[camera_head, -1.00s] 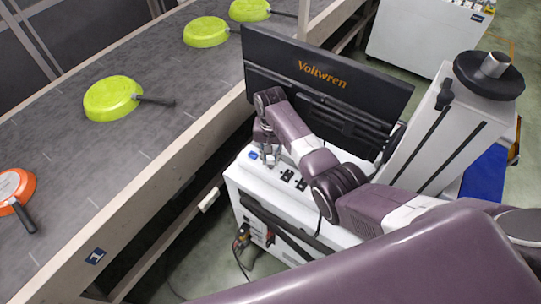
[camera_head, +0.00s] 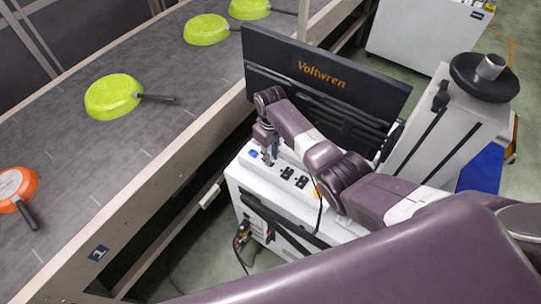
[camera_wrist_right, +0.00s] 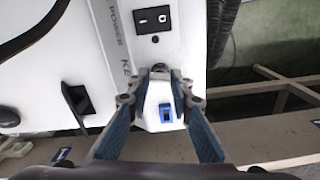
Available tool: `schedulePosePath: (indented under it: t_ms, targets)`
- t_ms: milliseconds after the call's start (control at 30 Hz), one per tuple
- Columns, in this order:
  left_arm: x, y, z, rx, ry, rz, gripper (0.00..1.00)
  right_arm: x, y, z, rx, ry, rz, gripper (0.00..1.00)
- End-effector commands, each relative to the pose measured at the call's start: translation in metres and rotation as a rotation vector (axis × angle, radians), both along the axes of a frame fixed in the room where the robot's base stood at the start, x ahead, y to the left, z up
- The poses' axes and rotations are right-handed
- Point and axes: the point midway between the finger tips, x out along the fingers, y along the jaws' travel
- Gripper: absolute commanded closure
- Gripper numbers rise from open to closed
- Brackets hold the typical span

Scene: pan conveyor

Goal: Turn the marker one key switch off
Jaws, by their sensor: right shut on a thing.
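The white control cabinet (camera_head: 243,178) stands beside the conveyor, with a key switch on its top panel. My right gripper (camera_head: 269,156) points down at that panel. In the right wrist view the fingertips of my right gripper (camera_wrist_right: 160,85) are closed in around the key switch (camera_wrist_right: 160,68), shut on its key. The fingertips hide most of the key, so its angle cannot be told. A blue marker (camera_wrist_right: 166,112) with a small white mark lies just beside the switch; it also shows in the head view (camera_head: 254,154). My left gripper is not in view.
The conveyor (camera_head: 150,150) carries green pans (camera_head: 113,97) and an orange pan (camera_head: 14,190).

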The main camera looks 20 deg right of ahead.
Motion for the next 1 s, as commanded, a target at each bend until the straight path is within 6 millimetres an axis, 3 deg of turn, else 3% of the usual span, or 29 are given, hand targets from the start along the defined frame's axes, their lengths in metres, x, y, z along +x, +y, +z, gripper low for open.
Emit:
schedulePosePath:
  t_ms: [400,933,967,1000]
  targets:
    - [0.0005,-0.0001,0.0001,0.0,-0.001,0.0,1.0,0.0016,0.0,0.0013,0.0,-0.004,0.184,1.0]
    - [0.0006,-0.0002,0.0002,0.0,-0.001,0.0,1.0,0.0018,0.0001,0.0015,-0.001,-0.005,0.208,1.0]
    - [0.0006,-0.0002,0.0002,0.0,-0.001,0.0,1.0,0.0018,0.0001,0.0015,-0.001,-0.005,0.208,0.79]
    - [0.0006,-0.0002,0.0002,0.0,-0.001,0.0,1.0,0.0018,0.0001,0.0015,-0.001,-0.005,0.208,0.75]
